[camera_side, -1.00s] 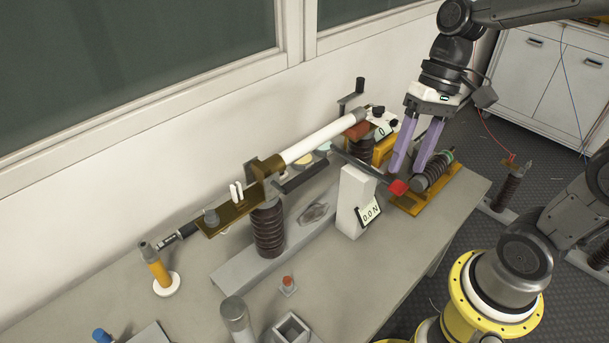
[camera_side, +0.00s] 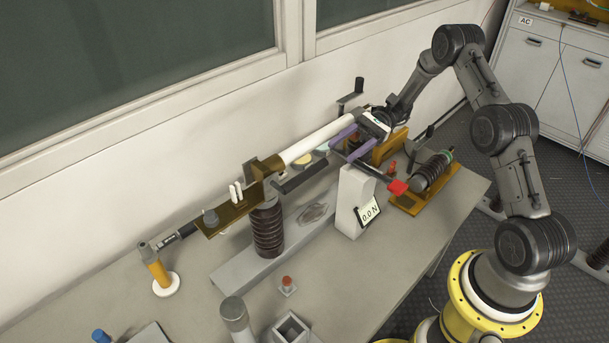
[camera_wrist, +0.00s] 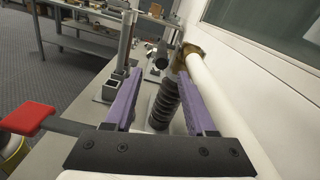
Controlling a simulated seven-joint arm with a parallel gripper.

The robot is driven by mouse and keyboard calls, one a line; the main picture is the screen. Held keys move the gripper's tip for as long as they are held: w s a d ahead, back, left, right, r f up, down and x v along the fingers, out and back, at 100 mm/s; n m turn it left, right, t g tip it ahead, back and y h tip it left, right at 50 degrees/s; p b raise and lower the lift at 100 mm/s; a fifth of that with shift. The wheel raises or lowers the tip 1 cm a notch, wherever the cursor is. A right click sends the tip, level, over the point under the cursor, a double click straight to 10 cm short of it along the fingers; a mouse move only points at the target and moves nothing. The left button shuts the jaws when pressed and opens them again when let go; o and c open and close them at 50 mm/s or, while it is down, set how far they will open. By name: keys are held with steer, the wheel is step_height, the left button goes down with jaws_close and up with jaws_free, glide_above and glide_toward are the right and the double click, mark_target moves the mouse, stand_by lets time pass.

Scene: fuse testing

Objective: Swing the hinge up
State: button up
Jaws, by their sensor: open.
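A long white tube (camera_side: 315,143) slopes up to the right from a brown bracket (camera_side: 266,167), which stands on a dark ribbed insulator (camera_side: 267,230). Which part counts as the hinge is not clear. My gripper (camera_side: 338,149) is open near the tube's upper right end, its purple fingers pointing left. In the wrist view, my gripper (camera_wrist: 158,74) has nothing between its fingers. The tube (camera_wrist: 225,100) runs just right of the right finger, outside the jaws; I cannot tell if they touch. The ribbed insulator (camera_wrist: 163,103) shows beyond the fingers.
An orange post (camera_side: 158,270) stands at the left. The wall is close behind the tube.

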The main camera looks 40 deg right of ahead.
mark_target(305, 176)
steer(key=a, duration=1.3)
steer(key=shift+w+a+f, duration=0.1)
steer(key=shift+a+f, duration=0.15)
steer(key=shift+c, duration=0.2)
jaws_close()
stand_by(0.9)
